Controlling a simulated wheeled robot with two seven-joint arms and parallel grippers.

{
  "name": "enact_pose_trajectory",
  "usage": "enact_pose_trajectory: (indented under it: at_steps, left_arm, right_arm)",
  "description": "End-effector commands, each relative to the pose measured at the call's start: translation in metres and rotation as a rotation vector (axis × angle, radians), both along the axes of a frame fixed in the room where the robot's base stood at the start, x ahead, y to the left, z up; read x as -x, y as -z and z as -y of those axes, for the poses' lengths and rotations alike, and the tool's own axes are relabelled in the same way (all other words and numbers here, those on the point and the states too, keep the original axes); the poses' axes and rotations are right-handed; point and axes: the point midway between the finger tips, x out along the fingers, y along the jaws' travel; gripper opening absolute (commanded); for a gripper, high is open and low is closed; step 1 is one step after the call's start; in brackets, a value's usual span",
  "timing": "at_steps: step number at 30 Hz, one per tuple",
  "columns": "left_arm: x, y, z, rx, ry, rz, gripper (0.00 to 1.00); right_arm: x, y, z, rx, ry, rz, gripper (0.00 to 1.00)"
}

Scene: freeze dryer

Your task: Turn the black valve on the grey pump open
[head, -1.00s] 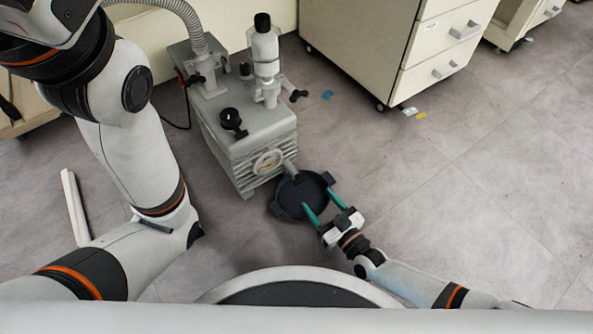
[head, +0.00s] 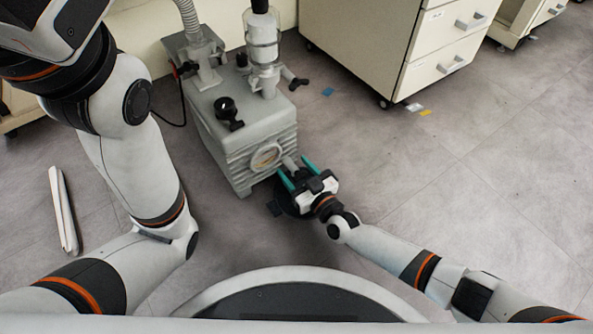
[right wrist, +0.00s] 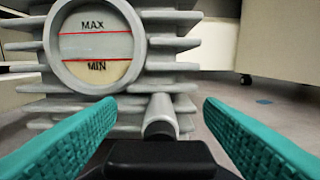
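The grey pump (head: 235,150) stands on the floor left of centre, with a round MAX/MIN sight glass (head: 266,157) on its front. In the right wrist view the sight glass (right wrist: 96,45) is up close. A short grey spout (right wrist: 160,115) sticks out beside it, with a black block-shaped part (right wrist: 155,155) at its near end, seemingly the valve. My right gripper (head: 295,170) is open, its teal fingers (right wrist: 160,110) on either side of the spout and black part, with visible gaps. My left gripper is out of view; only its arm shows at left.
A black round pan (head: 284,203) lies under the spout, partly hidden by my right gripper. A drawer cabinet (head: 400,45) stands behind right. Floor on the right is clear.

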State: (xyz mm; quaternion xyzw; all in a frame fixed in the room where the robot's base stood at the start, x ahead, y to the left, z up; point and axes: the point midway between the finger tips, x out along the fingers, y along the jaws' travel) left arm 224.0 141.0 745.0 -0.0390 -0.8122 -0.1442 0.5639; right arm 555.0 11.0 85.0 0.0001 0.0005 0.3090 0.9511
Motion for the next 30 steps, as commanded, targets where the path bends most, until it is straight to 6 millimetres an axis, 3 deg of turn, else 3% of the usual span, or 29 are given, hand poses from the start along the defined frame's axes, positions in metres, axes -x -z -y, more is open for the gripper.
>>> enact_pose_trajectory:
  at_steps: [1,8,14,21,30]
  left_arm:
    - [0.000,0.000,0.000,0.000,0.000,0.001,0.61]
    - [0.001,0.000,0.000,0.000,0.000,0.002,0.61]
    - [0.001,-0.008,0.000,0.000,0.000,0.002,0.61]
    - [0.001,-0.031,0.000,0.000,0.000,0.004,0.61]
    - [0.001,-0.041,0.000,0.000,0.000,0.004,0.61]
  right_arm:
    - [0.000,0.000,0.000,0.000,0.000,0.000,0.55]
    - [0.000,0.000,0.000,0.000,0.000,0.000,0.18]
    - [0.001,-0.002,0.000,0.038,0.001,0.025,0.17]
    - [0.001,-0.003,-0.001,0.225,0.002,0.160,0.17]
    - [0.002,0.000,-0.001,0.393,0.001,0.286,0.17]
